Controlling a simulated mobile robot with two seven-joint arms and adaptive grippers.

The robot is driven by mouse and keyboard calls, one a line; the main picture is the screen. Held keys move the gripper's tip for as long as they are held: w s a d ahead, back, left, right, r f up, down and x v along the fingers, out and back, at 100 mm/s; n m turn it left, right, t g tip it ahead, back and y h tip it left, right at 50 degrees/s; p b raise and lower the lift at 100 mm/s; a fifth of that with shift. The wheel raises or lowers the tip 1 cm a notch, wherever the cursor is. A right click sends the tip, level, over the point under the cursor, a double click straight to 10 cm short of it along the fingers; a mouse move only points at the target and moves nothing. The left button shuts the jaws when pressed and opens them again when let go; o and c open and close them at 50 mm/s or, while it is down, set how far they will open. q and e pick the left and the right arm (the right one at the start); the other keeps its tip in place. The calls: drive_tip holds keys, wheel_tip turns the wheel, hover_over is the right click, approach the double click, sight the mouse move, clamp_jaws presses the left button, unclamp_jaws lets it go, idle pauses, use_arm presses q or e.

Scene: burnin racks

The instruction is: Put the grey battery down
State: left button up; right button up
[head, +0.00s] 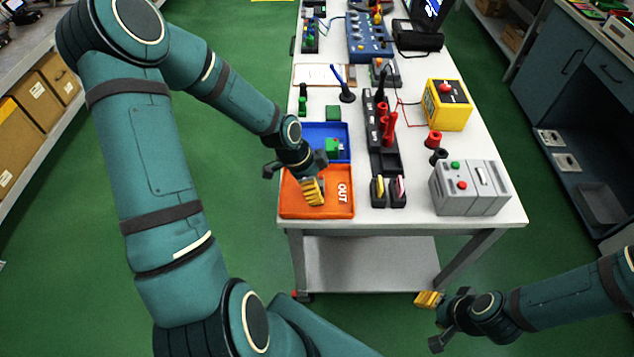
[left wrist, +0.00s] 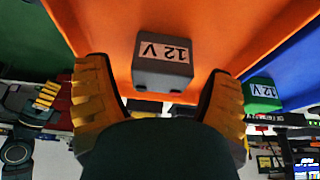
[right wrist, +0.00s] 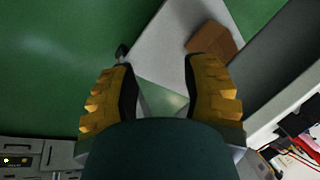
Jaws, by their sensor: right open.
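The grey battery (left wrist: 163,62), marked 12 V, is in the orange OUT tray (head: 343,208) at the table's near left corner. My left gripper (head: 312,190) is over this tray, pointing down. In the left wrist view its yellow-padded fingers (left wrist: 157,85) are apart, one on each side of the battery, with a visible gap on both sides. In the head view the gripper mostly hides the battery. My right gripper (head: 430,298) is open and empty, away from the table at the lower right; the right wrist view shows nothing between its fingers (right wrist: 160,85).
A blue tray (head: 343,128) with a green battery (head: 333,147) adjoins the orange tray. A black rack (head: 384,163) stands to the right, with a grey box (head: 470,187) and a yellow box (head: 447,104) beyond it. The table's near edge is close to the orange tray.

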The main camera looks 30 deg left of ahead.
use_arm(q)
drive_tip(key=p+v, duration=0.4)
drive_tip(key=v, duration=0.8)
drive_tip(key=shift+r, duration=0.25)
use_arm(e)
drive_tip(key=r, duration=0.2)
drive_tip(key=w+r, duration=0.1)
drive_tip(key=r, duration=0.1)
drive_tip(key=shift+w+d, duration=0.1)
drive_tip(key=shift+w, duration=0.1)
use_arm(q)
drive_tip(key=shift+s+d+f, duration=0.1)
use_arm(e)
drive_tip(key=shift+s, duration=0.15)
